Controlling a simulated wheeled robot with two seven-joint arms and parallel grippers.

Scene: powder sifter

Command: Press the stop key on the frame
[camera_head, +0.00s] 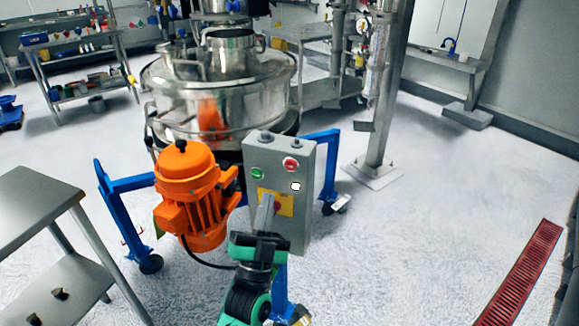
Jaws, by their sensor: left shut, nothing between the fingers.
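The grey control box (300,220) is mounted on the blue frame (327,165) of the steel sifter (225,90). A red key (290,163), which looks like the stop key, is at its upper right. A green key (257,174) is at upper left and a white key (296,187) sits below the red one. A yellow plate with a red knob (278,205) is lower down. My left gripper (267,198) is shut and empty, in front of the yellow plate, below the red key. It hides part of the plate; contact cannot be told. My right gripper is out of view.
An orange motor (190,195) stands just left of the box, with a black cable below it. A steel table (35,205) is at the left edge. A steel post (388,110) stands behind to the right. The floor at right is open, with a red grate (520,275).

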